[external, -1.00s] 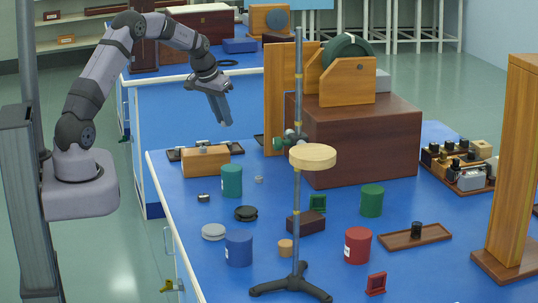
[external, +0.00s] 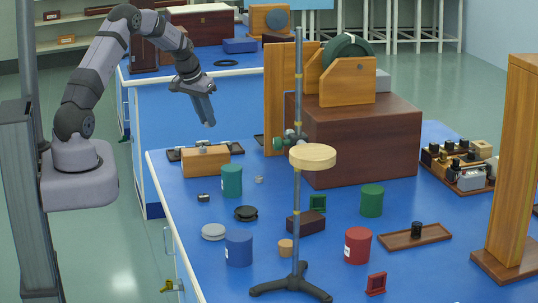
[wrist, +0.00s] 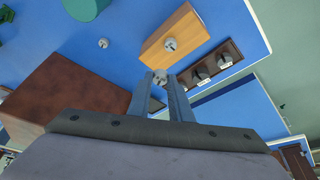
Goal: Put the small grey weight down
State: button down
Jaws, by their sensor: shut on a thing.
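My gripper (wrist: 158,82) is shut on the small grey weight (wrist: 159,77), which shows between its fingertips in the wrist view. In the external view my gripper (external: 209,123) is in the air above the far left corner of the near blue bench (external: 185,225), fingers pointing down. The weight is too small to make out there. The wooden block (external: 206,161) with a grey knob stands on the bench below; it also shows in the wrist view (wrist: 175,37). Behind it is a dark tray (wrist: 221,57) holding several grey pieces.
A teal cylinder (external: 232,181), a small pale piece (external: 259,179) and a small dark piece (external: 203,198) stand near the block. A large brown box (external: 360,145) and a tall rod stand (external: 297,205) are to the right. The front left bench top has free room.

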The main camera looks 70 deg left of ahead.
jog(key=shift+f+p, duration=0.9)
jog(key=shift+f, duration=1.95)
jog(key=shift+f, duration=0.1)
jog(key=shift+f+b, duration=0.4)
jog(key=shift+b, duration=0.1)
jog(key=c, duration=1.6)
grip_release()
jog(key=shift+r, duration=0.1)
